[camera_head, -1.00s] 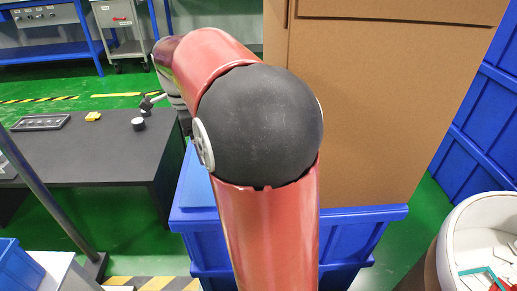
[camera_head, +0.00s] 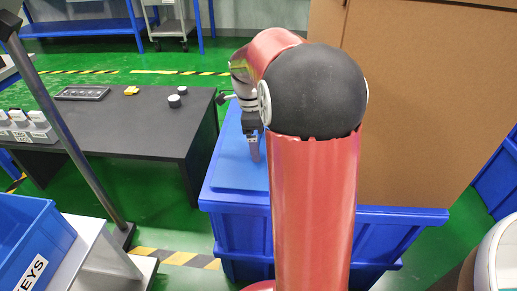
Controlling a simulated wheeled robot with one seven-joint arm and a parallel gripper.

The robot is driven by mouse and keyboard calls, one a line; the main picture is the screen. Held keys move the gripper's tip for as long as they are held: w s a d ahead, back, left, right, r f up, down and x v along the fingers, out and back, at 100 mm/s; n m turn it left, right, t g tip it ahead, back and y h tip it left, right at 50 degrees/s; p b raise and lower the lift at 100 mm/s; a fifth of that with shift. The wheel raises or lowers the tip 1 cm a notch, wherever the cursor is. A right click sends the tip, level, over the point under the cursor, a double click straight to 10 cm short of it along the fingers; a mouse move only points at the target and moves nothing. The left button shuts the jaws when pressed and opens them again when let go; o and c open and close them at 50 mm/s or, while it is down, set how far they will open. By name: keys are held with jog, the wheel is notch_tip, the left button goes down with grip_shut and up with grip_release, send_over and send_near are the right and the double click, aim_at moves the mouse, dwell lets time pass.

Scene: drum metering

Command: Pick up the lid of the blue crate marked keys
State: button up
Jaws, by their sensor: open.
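The blue crate marked KEYS (camera_head: 32,238) stands open-topped at the lower left, cut off by the picture's edge, with its label facing right. A flat blue panel that looks like a lid (camera_head: 232,172) lies on top of a larger blue crate (camera_head: 243,228) in the middle. My gripper (camera_head: 254,152) points down at the panel's right part. Its jaws are open, but the gap between the fingers is hard to see. I cannot tell whether the fingertips touch the panel. My arm hides the panel's right end.
A large cardboard box (camera_head: 420,120) stands right of my arm. A dark table (camera_head: 120,125) at the left bears a tray (camera_head: 82,93), a yellow block (camera_head: 131,91) and small round pieces. A grey post (camera_head: 70,130) rises before it. A white drum (camera_head: 503,255) is at the lower right.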

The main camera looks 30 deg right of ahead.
jog(key=shift+r, duration=0.1)
jog(key=c, duration=1.1)
